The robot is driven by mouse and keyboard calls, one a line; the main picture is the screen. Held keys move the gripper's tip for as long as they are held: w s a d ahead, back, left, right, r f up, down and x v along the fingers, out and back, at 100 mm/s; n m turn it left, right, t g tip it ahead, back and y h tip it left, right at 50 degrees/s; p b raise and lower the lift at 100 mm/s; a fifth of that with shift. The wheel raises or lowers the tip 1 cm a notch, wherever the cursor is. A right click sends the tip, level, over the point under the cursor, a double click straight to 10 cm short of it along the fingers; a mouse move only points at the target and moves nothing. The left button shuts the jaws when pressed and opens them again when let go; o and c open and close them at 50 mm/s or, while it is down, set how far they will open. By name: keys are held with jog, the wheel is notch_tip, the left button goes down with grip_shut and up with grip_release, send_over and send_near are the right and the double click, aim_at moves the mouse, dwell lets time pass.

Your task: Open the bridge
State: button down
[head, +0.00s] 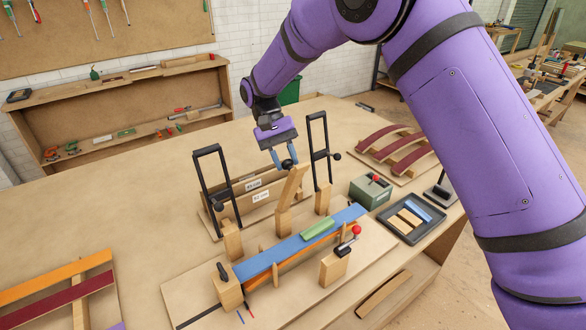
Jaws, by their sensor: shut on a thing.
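My gripper (281,160) is above the middle of the bench, fingers pointing down. It is shut on a black knob (288,164) at the upper end of a tilted wooden arm (291,187), which looks like the bridge. The arm leans up from a wooden post (283,222) behind the clamping jig. The fingers partly hide the knob. Which part is the bridge's hinge I cannot tell clearly.
A blue strip (270,252) with a green block (317,229) lies across the jig. Black upright frames (214,176) and (319,140) stand on either side of my gripper. A green box (371,190) and dark tray (411,219) are at right.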

jog(key=w+a+f, duration=0.1)
jog(key=w+a, duration=0.3)
jog(key=w, duration=0.1)
jog(key=shift+w+a+f, duration=0.25)
jog(key=shift+w, duration=0.1)
dwell(0.3)
jog(key=c, duration=0.9)
grip_release()
jog(key=shift+a, duration=0.1)
jog(key=shift+o, duration=0.5)
jog(key=shift+r, duration=0.1)
jog(key=shift+w+r, duration=0.1)
jog(key=v, duration=0.7)
